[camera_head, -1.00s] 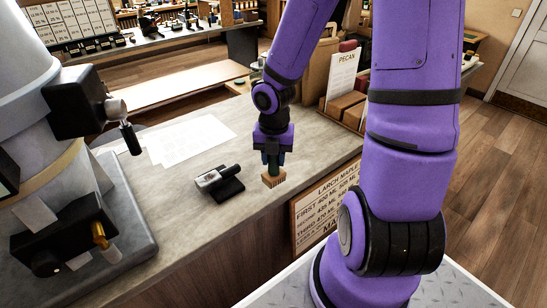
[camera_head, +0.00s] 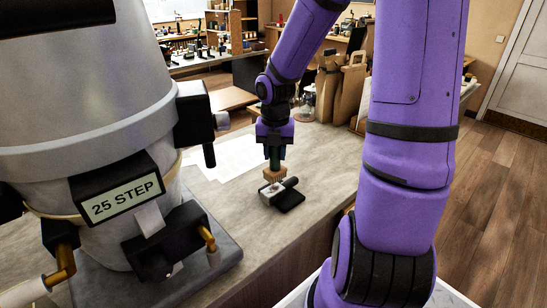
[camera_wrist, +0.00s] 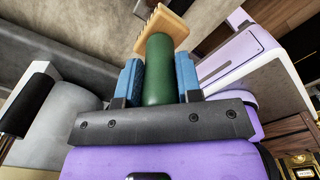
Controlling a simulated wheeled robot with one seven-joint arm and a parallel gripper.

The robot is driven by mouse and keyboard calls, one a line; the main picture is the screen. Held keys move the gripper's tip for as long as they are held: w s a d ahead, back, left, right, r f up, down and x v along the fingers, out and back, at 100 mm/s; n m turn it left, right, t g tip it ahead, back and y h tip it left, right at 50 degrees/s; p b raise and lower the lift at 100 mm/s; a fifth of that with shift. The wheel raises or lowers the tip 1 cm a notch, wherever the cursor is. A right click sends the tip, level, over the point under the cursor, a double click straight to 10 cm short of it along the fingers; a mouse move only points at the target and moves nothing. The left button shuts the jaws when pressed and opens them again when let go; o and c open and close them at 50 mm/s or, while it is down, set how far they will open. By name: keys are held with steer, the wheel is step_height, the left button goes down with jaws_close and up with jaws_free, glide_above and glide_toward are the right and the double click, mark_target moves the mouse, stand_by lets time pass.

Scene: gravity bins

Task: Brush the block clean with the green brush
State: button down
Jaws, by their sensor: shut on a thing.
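The green brush (camera_wrist: 158,70) has a green handle and a pale wooden head with bristles. My gripper (camera_head: 275,155) is shut on its handle, with a blue finger on each side of it in the wrist view (camera_wrist: 158,82). The brush points down, its wooden head (camera_head: 275,173) just above or touching the block in the head view; I cannot tell which. The block (camera_head: 272,190) is a small grey-white piece on a black holder (camera_head: 289,200) on the counter. The brush head partly hides it. The wrist view does not clearly show the block.
A large grey machine labelled 25 STEP (camera_head: 122,199) stands on the counter at the left, close to the block. White paper sheets (camera_head: 225,160) lie behind. Brown paper bags (camera_head: 350,90) and a glass jar (camera_head: 308,103) stand at the back. The counter's front edge is near the holder.

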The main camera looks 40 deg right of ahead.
mark_target(274, 169)
stand_by(0.3)
steer(key=shift+f, duration=2.4)
steer(key=shift+f, duration=0.6)
steer(key=shift+w, duration=0.15)
steer(key=shift+w+r, duration=0.1)
steer(key=shift+w, duration=1.3)
steer(key=shift+s, duration=0.1)
steer(key=shift+s, duration=1.45)
steer(key=shift+w, duration=0.1)
